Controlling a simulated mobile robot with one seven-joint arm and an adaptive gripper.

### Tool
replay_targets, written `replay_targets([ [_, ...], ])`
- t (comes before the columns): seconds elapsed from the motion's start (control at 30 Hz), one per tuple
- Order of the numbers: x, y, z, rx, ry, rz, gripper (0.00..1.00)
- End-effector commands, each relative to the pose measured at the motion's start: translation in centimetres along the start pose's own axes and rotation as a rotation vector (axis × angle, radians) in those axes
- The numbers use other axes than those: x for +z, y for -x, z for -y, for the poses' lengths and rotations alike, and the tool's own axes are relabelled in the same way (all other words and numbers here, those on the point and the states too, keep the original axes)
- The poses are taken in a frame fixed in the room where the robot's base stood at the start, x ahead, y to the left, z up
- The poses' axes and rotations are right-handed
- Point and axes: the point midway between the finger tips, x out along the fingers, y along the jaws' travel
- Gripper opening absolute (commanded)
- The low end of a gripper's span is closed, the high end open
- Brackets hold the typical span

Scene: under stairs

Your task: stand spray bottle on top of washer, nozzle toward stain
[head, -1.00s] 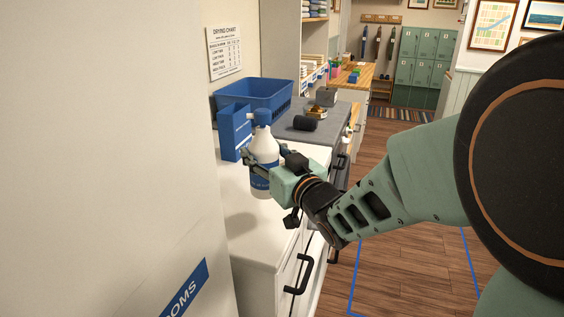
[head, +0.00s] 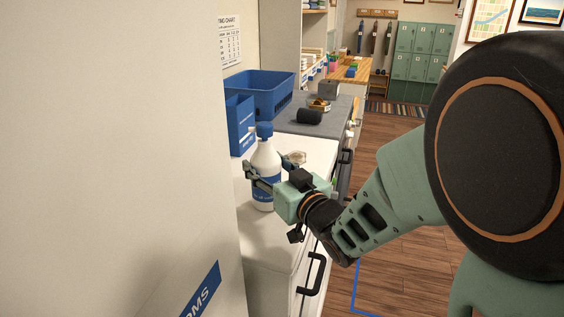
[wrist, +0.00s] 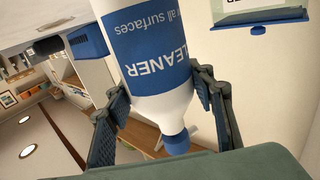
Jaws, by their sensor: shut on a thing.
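The spray bottle (head: 265,160) is white with a blue label and blue top, and looks upright in the head view. My gripper (head: 271,172) is shut around its body from the right. The wrist view shows the bottle (wrist: 160,85) between both fingers (wrist: 162,112), its blue top at the lower edge of that turned view. The bottle is over the white top (head: 268,236) of a unit with black handles; I cannot tell if its base touches. Whether this unit is the washer is unclear. The nozzle's direction is hard to tell.
A blue box (head: 240,125) stands close behind the bottle. A blue basket (head: 262,92) and a black cylinder (head: 309,116) sit on the grey top (head: 333,108) behind. A pale wall panel (head: 120,160) fills the left.

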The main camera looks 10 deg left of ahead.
Motion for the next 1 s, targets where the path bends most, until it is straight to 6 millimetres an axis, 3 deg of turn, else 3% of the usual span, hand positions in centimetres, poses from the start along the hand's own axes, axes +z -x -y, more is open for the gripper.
replay_targets([
  [0.4, 0.25, 0.05, -0.05, 0.000, 0.001, -0.006, 0.00],
  [0.43, 0.30, 0.07, -0.03, 0.000, 0.000, -0.001, 0.53],
  [0.57, 0.27, 0.07, -0.03, 0.000, 0.000, -0.001, 0.67],
  [1.0, 0.06, 0.03, 0.02, -0.001, 0.000, -0.001, 0.67],
])
